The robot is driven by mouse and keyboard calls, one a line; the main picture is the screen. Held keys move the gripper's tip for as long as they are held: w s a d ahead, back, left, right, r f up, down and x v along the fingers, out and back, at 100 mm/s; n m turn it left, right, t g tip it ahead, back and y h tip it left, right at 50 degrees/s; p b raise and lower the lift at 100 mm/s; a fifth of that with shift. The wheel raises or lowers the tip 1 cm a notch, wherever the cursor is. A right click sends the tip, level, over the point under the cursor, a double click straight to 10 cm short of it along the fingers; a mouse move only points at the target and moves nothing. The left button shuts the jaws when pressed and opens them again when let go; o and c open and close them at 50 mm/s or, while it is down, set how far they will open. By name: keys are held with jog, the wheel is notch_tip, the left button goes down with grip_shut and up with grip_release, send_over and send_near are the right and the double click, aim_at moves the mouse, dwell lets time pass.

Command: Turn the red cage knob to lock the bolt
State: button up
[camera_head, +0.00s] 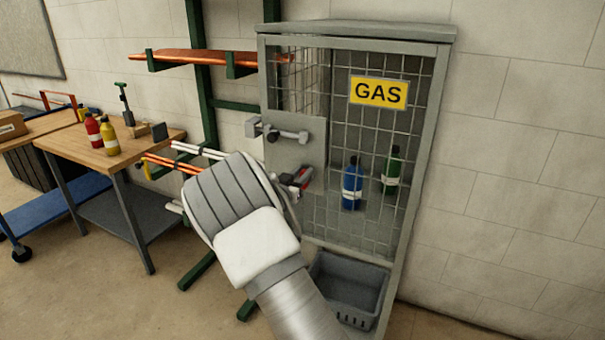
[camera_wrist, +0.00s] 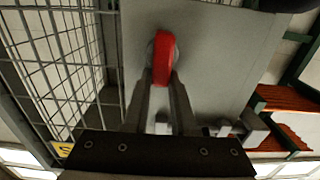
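The red cage knob (camera_wrist: 164,57) sits on the grey lock plate (camera_wrist: 207,62) of the gas cage door. In the wrist view it is a long red grip standing nearly upright on a round base. My gripper (camera_wrist: 163,84) has one finger on each side of its near end, closed up against it. In the head view my gripper (camera_head: 297,181) is at the lower part of the plate, and my wrist hides part of it. The grey bolt (camera_head: 277,132) lies across the plate above; it also shows in the wrist view (camera_wrist: 242,129), at lower right.
The mesh cage (camera_head: 440,100) has a yellow GAS sign (camera_head: 379,93). A blue bottle (camera_head: 352,186) and a green bottle (camera_head: 392,170) stand inside. A grey crate (camera_head: 348,290) is below. A green rack (camera_head: 203,80) with bars stands close on the left, beside a workbench (camera_head: 105,155).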

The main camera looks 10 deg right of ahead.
aim_at(316, 177)
grip_shut()
jog(key=shift+f+m+b, duration=0.15)
jog(key=shift+m+b, duration=0.15)
jog(key=shift+b, duration=0.25)
jog(key=m+b, duration=0.1)
jog(key=b, duration=0.1)
jog(key=m+b, duration=0.1)
jog(key=b, duration=0.1)
jog(key=shift+s+d+f+m, duration=0.25)
jog(key=shift+d+m, duration=0.05)
jog(key=shift+d, duration=0.05)
jog(key=m+b, duration=0.3)
jog(key=b, duration=0.1)
jog(key=d+f+m+b, duration=0.1)
jog(key=m+b, duration=0.2)
jog(key=b, duration=0.2)
jog(key=s+m+b, duration=0.1)
jog(key=m+b, duration=0.3)
jog(key=shift+d+f, duration=0.15)
jog(key=shift+f, duration=0.05)
jog(key=m+b, duration=0.1)
jog(key=b, duration=0.1)
jog(key=m+b, duration=0.2)
jog(key=shift+f+m, duration=0.25)
jog(key=shift+m, duration=0.05)
jog(key=shift+m+b, duration=0.5)
jog(key=shift+b, duration=0.25)
